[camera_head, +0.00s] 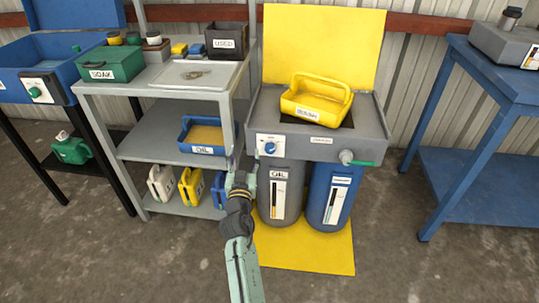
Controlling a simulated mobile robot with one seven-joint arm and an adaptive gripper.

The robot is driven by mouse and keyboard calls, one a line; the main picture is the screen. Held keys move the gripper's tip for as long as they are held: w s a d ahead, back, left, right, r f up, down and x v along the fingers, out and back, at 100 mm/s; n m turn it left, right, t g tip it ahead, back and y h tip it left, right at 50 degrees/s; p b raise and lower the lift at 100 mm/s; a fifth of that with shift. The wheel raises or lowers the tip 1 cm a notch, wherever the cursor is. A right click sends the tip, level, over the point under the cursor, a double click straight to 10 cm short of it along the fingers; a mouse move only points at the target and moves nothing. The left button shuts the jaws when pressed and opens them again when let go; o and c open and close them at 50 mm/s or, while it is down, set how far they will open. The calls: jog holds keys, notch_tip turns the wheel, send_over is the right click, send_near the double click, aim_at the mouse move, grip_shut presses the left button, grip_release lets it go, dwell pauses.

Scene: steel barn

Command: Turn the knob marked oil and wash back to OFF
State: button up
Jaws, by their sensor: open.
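A blue knob (270,147) sits on a white plate on the front of a grey washing station (318,138). A green knob (36,92) sits on a white plate on a blue station (50,62) at the far left. The markings around both knobs are too small to read, so I cannot tell their settings. My gripper (242,162) is open and appears empty. In the picture it is just left of and below the blue knob, apart from it.
A yellow caddy (318,95) sits on the washing station. Below are a grey drum (278,210) labelled OIL and a blue drum (329,205). A hose fitting (347,157) juts out right. A grey shelf (165,145) stands left. A blue table (465,180) stands right.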

jog(key=g+h, duration=0.1)
jog(key=h, duration=0.1)
send_near(270, 151)
jog(key=shift+m, duration=0.4)
jog(key=w, duration=0.3)
jog(key=w+p, duration=0.1)
jog(key=w, duration=0.2)
jog(key=w+d, duration=0.1)
jog(key=w, duration=0.2)
jog(key=shift+r+p, duration=0.15)
jog(key=shift+p, duration=0.2)
jog(key=shift+c, duration=0.3)
jog(key=c, duration=1.1)
